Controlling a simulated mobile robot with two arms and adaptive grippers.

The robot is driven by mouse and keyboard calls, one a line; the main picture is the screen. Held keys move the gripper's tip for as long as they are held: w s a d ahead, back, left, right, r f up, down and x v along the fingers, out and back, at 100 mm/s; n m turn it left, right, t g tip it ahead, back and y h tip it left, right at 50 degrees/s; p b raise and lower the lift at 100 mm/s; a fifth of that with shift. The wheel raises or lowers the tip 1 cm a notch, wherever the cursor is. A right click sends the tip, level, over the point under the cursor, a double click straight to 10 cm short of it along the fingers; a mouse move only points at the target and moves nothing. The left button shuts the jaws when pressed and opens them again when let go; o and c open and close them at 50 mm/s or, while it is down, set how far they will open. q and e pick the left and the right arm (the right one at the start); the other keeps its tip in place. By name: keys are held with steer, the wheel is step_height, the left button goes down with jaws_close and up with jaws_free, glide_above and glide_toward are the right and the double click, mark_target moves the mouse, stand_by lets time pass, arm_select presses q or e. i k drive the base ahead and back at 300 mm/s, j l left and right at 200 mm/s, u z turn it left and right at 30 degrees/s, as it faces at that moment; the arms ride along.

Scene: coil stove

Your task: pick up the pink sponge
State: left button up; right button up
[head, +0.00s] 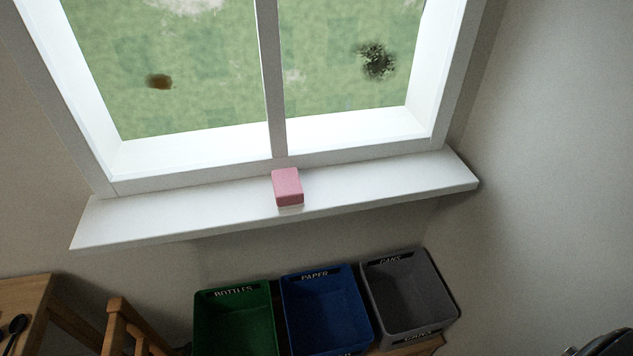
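Below the sill stand a green bottles bin (234,318), a blue paper bin (326,308) and a grey cans bin (408,296). A wooden table (24,298) and a wooden chair (118,325) are at the lower left. A dark object (608,343) is at the lower right. The sill is otherwise clear.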

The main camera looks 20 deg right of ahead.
mark_target(289, 193)
steer(key=k+j+z, duration=0.1)
steer(key=z, duration=0.35)
steer(key=k+j+z, duration=0.15)
steer(key=z, duration=0.3)
steer(key=k+j+z, duration=0.15)
steer(key=z, duration=0.3)
steer(key=k+j+z, duration=0.1)
steer(key=z, duration=0.4)
steer(key=j, duration=0.2)
steer(key=i+j, duration=0.1)
